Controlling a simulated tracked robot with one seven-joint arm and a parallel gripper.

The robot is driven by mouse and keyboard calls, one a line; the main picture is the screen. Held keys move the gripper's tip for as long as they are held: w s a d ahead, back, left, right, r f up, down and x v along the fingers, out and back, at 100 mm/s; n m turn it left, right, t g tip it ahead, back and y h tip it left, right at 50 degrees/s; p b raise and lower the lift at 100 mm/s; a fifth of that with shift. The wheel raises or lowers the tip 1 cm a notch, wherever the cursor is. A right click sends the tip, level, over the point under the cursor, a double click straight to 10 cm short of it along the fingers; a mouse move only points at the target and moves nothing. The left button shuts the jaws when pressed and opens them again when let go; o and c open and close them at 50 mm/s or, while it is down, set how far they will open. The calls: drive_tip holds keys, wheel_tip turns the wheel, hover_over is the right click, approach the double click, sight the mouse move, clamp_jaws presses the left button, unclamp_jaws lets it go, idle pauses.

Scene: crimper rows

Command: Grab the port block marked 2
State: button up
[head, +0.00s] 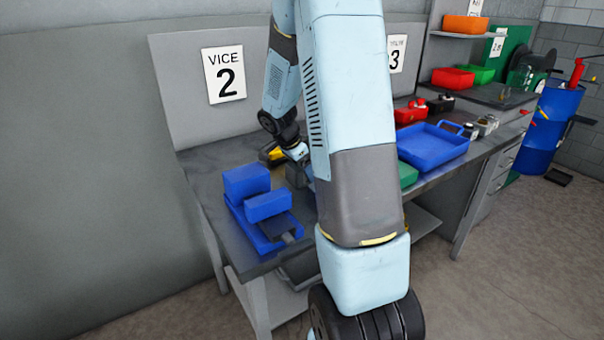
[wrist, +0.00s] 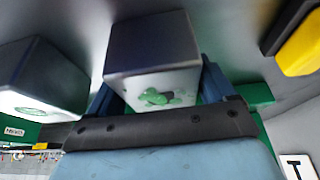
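In the wrist view a grey block (wrist: 152,60) with green marks on its pale face lies between the two blue fingers of my gripper (wrist: 158,85). The fingers lie close along both its sides, but I cannot tell whether they press on it. No number can be read on it. A second similar block (wrist: 40,80), with a green ring on its face, is to the left, apart from the gripper. In the head view my gripper (head: 298,153) is low over the bench, left of my upright arm link, which hides much of the bench there.
A blue block assembly (head: 262,207) stands at the bench's left end, near my gripper. A yellow and black thing (head: 272,153) is close beside the gripper. A "VICE 2" sign (head: 224,75) is on the back panel.

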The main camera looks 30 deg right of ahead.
drive_tip(key=c, duration=1.4)
drive_tip(key=shift+c, duration=0.2)
drive_tip(key=shift+r, duration=0.1)
wheel_tip(320, 180, up, 4)
drive_tip(key=shift+s+f, duration=0.1)
drive_tip(key=shift+f, duration=0.15)
drive_tip(key=s+r, duration=0.9)
drive_tip(key=s, duration=0.4)
drive_tip(key=shift+s+d+r, duration=0.2)
drive_tip(key=shift+s, duration=0.2)
